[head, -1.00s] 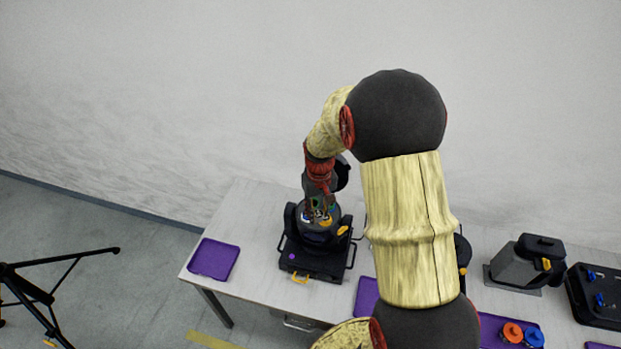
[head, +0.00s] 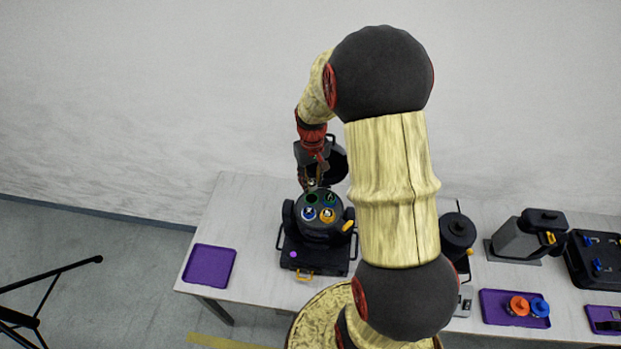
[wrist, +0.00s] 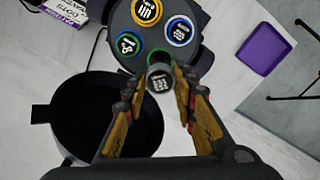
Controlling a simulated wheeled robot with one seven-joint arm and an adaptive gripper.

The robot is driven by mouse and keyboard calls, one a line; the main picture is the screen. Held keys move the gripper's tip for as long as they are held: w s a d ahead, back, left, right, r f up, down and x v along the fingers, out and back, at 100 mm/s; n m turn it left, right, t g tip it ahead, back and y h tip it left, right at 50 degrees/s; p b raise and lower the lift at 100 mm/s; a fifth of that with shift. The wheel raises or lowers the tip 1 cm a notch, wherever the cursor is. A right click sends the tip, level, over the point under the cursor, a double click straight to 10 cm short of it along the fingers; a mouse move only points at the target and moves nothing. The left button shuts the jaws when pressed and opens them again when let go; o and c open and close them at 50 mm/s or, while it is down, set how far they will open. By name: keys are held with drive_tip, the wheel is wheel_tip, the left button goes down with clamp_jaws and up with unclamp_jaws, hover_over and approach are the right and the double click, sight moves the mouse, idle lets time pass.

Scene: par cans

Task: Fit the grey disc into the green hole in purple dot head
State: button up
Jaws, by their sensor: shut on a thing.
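The purple dot head (head: 334,234) is a black lamp head on the table, with a purple dot (head: 293,254) on its base. Its face has a dark, empty green-rimmed hole (head: 311,197), also partly visible in the wrist view (wrist: 155,57). Around it sit a green-ringed disc (wrist: 127,43), a blue-ringed disc (wrist: 180,31) and a yellow-ringed disc (wrist: 147,11). My gripper (wrist: 160,76) is shut on the grey disc (wrist: 160,80), marked with a light pattern. In the wrist view the disc overlaps the hole's near edge; in the head view my gripper (head: 312,184) is just behind it.
An empty purple tray (head: 209,266) lies at the table's left. A dark round bin-like part (wrist: 100,112) is close beside my gripper. At right are another black head (head: 457,232), a grey device (head: 520,238) and a purple tray (head: 490,312) with orange and blue knobs.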

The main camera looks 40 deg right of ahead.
sight(312, 199)
drive_tip(key=shift+w+f, duration=0.15)
drive_tip(key=shift+f, duration=0.45)
drive_tip(key=shift+f+b, duration=1.5)
drive_tip(key=shift+f, duration=0.5)
drive_tip(key=shift+f+b, duration=0.4)
drive_tip(key=shift+f, duration=0.2)
drive_tip(key=o, duration=1)
drive_tip(key=shift+s, duration=0.2)
drive_tip(key=shift+o, duration=0.2)
wheel_tip(312, 199, up, 12)
